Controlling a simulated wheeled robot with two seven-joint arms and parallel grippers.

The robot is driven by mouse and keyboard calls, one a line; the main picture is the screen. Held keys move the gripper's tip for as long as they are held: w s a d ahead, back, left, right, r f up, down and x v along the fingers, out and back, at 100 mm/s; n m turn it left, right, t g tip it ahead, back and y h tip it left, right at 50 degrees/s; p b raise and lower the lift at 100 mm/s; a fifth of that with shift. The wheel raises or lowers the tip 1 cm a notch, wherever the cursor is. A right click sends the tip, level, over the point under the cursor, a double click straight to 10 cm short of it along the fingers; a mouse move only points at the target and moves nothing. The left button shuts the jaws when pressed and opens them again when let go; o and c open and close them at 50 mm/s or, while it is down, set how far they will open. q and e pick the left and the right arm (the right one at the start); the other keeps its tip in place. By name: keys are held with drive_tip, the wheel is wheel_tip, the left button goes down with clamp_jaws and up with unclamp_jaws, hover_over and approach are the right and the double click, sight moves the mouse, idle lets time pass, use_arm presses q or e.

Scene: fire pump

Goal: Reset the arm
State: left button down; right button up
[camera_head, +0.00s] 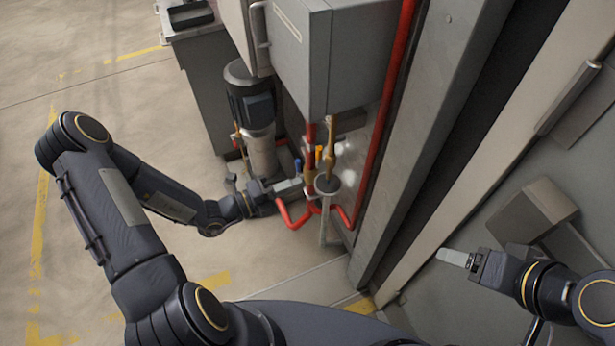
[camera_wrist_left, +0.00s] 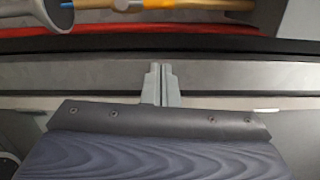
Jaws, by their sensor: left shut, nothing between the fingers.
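My left arm reaches in from the left in the head view, bent at the elbow. My left gripper (camera_head: 290,185) is beside the red pipes and valve of the fire pump. In the left wrist view its two grey fingers (camera_wrist_left: 162,84) are together with nothing between them. My right gripper (camera_head: 455,258) is at the lower right in the head view, in front of a grey panel, apart from the pump. Its fingers look close together, but I cannot tell whether they are fully shut.
Red pipes (camera_head: 385,110) run down beside a tall grey post (camera_head: 425,130). A round-headed fitting (camera_head: 327,184) stands close to my left gripper. Open floor (camera_head: 110,90) lies to the left.

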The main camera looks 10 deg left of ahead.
use_arm(q)
drive_tip(key=s+r+m+g+y+p, duration=0.15)
drive_tip(key=s+r+m+g, duration=0.9)
drive_tip(key=m, duration=1.15)
drive_tip(key=s+a+r+m+t+y+p, duration=0.1)
drive_tip(key=s+a+r+m+t+y, duration=0.1)
drive_tip(key=m, duration=0.7)
drive_tip(key=s+a+r+m+t+y+p, duration=0.1)
drive_tip(key=s+a+r+m+t+y, duration=0.2)
drive_tip(key=s+a+r+m+y, duration=0.2)
drive_tip(key=shift+s+r+m+y+p, duration=0.35)
drive_tip(key=shift+s+r+m+y, duration=0.8)
drive_tip(key=shift+r+m, duration=1.15)
drive_tip(key=shift+s+f+m, duration=0.2)
drive_tip(key=shift+f+m, duration=0.1)
drive_tip(key=shift+f, duration=0.05)
